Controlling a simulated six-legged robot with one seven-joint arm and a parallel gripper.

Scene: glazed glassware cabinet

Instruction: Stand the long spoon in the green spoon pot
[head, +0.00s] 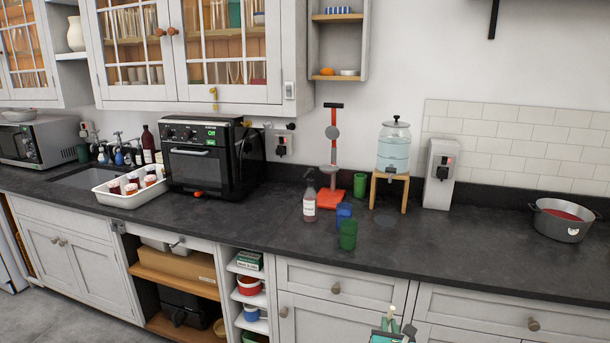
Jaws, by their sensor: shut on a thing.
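My gripper (393,328) shows only in part at the bottom edge of the head view, in front of the counter. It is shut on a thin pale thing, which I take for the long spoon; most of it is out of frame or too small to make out. A green cup-shaped pot (347,236) stands upright near the counter's front edge, above and left of my gripper in the picture and apart from it. A second green vessel (360,185) stands farther back. I cannot tell which of the two is the spoon pot.
A blue cup (344,211) and a labelled bottle (309,200) stand close to the front green pot. Behind are a red-based stand (332,197) and a water dispenser (393,150). A grey pot (563,222) stands far right. The counter (465,240) between is clear.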

